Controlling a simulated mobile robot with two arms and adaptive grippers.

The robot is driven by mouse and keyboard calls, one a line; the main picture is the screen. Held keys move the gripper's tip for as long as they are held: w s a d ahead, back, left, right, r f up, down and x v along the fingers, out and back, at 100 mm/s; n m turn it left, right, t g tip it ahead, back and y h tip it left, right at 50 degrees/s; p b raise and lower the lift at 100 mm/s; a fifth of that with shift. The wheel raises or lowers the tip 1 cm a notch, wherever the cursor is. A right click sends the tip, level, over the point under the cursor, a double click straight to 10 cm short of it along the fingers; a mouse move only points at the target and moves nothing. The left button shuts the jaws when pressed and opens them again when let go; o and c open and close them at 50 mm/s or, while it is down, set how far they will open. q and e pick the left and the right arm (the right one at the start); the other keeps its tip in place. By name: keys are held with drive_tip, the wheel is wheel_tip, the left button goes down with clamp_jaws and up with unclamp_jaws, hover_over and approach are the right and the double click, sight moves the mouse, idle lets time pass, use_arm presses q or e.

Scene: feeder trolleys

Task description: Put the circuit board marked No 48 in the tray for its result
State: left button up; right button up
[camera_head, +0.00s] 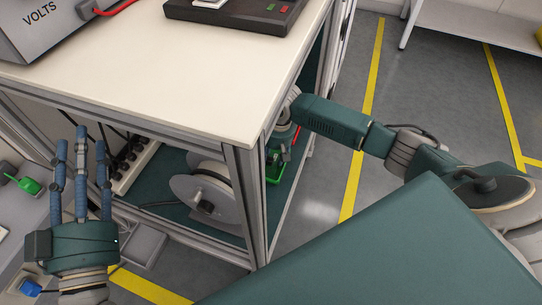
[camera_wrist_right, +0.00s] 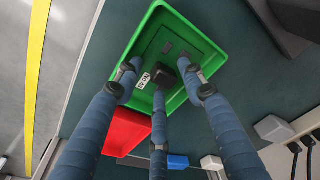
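In the right wrist view a green tray (camera_wrist_right: 152,22) lies on the dark green lower shelf, with a small white label (camera_wrist_right: 143,80) and dark parts inside. The label is too small to read surely, and I cannot tell whether it is on a circuit board. A red tray (camera_wrist_right: 125,132) lies beside the green one. My right gripper (camera_wrist_right: 160,72) has its three blue fingers spread over the green tray, with nothing visible between them. In the head view the green tray (camera_head: 274,174) shows partly under that hand. My left gripper (camera_head: 82,150) is open and empty at the left.
The trolley's cream top (camera_head: 160,90) carries a grey VOLTS meter (camera_head: 40,28) and a dark device (camera_head: 240,14). Its frame posts (camera_head: 247,200) stand near my right arm. A cable reel (camera_head: 210,195) and a socket strip (camera_head: 133,165) are below. Floor at the right is clear.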

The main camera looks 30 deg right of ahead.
drive_tip(key=shift+r, duration=0.25)
drive_tip(key=r, duration=0.1)
drive_tip(key=r+p, duration=0.1)
drive_tip(key=r, duration=0.1)
drive_tip(key=shift+s+d+r+p, duration=0.1)
drive_tip(key=shift+s+r+p, duration=0.1)
drive_tip(key=shift+p, duration=0.1)
wheel_tip(320, 180, up, 3)
drive_tip(key=p, duration=0.1)
use_arm(q)
drive_tip(key=s+a+f+g+y, duration=0.1)
drive_tip(key=s+f+g, duration=0.2)
drive_tip(key=f, duration=0.4)
drive_tip(key=s+a+f+g+y+p, duration=0.1)
drive_tip(key=s+a+f+g, duration=0.1)
drive_tip(key=f+g, duration=0.3)
drive_tip(key=s+a+f+g+y+p, duration=0.1)
drive_tip(key=s+f+g, duration=0.3)
drive_tip(key=f, duration=0.6)
drive_tip(key=shift+a+f+n+y, duration=0.3)
drive_tip(key=shift+a+y, duration=0.1)
drive_tip(key=shift+a, duration=0.2)
use_arm(e)
wheel_tip(320, 180, up, 5)
hover_over(270, 158)
drive_tip(key=s, duration=0.2)
drive_tip(key=shift+d, duration=0.35)
drive_tip(key=shift+s, duration=0.15)
